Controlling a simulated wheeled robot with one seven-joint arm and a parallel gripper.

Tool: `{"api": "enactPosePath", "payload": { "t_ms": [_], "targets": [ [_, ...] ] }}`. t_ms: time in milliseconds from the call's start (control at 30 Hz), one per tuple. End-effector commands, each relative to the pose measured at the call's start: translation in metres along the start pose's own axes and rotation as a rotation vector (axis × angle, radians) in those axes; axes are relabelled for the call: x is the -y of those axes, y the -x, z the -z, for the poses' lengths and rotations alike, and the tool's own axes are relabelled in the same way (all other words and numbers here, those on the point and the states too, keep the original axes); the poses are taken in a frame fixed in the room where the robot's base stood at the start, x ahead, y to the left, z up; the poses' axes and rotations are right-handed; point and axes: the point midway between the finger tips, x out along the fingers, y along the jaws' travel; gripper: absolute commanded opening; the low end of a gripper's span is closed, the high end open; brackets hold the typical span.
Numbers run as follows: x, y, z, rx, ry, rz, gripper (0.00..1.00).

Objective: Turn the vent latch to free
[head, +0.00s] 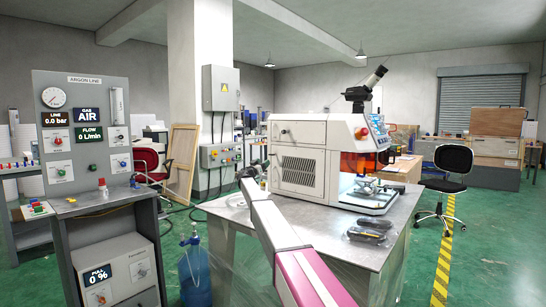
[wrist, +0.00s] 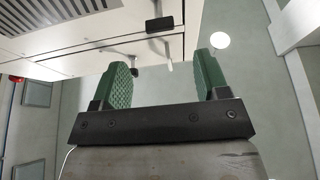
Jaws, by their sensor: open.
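The white machine (head: 305,155) stands on the metal table, with a dark vent grille (head: 297,170) on its side panel. In the wrist view its panel (wrist: 120,22) fills the upper left, with the grille (wrist: 50,10) at the corner. A small black handle (wrist: 160,24) sits on the panel, and a pale lever (wrist: 168,55) projects near its edge. I cannot tell which is the vent latch, nor its setting. My gripper (wrist: 162,70) is open and empty, with green pads apart. The lever shows between the pads in the picture; contact is not visible.
The metal table (head: 235,210) also carries dark tools (head: 368,234) at its right. The argon line panel (head: 88,130) stands at left, a blue gas bottle (head: 194,272) beside the table. A swivel chair (head: 446,180) is at right. Green floor is open between.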

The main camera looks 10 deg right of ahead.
Motion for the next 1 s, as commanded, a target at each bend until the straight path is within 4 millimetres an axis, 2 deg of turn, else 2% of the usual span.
{"api": "enactPosePath", "payload": {
  "t_ms": [500, 600, 933, 967, 1000],
  "targets": [
    [0.001, -0.084, 0.0, 0.0, 0.0, -0.002, 0.68],
    [0.001, -0.094, -0.001, 0.0, 0.0, -0.001, 0.68],
    [-0.001, -0.099, 0.0, 0.0, 0.0, -0.001, 0.68],
    [0.0, -0.099, 0.0, 0.0, 0.0, -0.001, 0.65],
    [-0.001, -0.099, 0.0, 0.0, 0.0, -0.001, 0.52]
  ]
}}
